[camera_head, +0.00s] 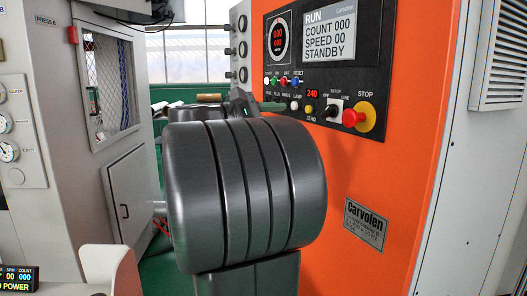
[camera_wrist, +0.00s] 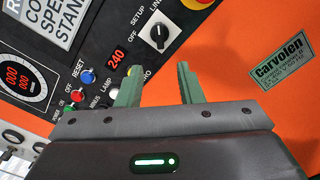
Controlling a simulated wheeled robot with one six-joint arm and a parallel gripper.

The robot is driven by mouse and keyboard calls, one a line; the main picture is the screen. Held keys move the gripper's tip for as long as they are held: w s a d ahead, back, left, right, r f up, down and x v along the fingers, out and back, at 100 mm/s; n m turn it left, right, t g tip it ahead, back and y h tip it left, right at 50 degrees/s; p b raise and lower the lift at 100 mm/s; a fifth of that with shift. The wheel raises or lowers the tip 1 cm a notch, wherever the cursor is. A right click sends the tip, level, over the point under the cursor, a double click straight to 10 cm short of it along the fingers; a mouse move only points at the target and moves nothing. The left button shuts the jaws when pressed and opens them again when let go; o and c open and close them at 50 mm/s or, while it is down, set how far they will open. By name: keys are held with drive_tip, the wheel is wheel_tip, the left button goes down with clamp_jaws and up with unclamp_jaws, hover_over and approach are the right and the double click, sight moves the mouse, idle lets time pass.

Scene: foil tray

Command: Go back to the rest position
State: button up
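My gripper (camera_wrist: 158,76) shows in the wrist view with its two green fingers apart and nothing between them. Behind the fingers is the orange machine (camera_wrist: 225,50) with its black control panel (camera_wrist: 100,40). In the head view my dark arm fills the middle and hides most of the gripper. The orange machine (camera_head: 400,140) stands behind and to the right of the arm. No foil tray shows in either view.
The control panel (camera_head: 350,75) carries a display reading STANDBY, coloured buttons and a red STOP knob (camera_head: 352,117). A grey cabinet (camera_head: 60,200) with a mesh window stands at left. A small display (camera_head: 18,280) sits at the lower left. Green floor shows between the machines.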

sight(324, 112)
drive_tip(key=x, duration=1.2)
drive_tip(key=shift+w+d, duration=0.15)
drive_tip(key=shift+d, duration=0.1)
drive_tip(key=shift+a, duration=0.1)
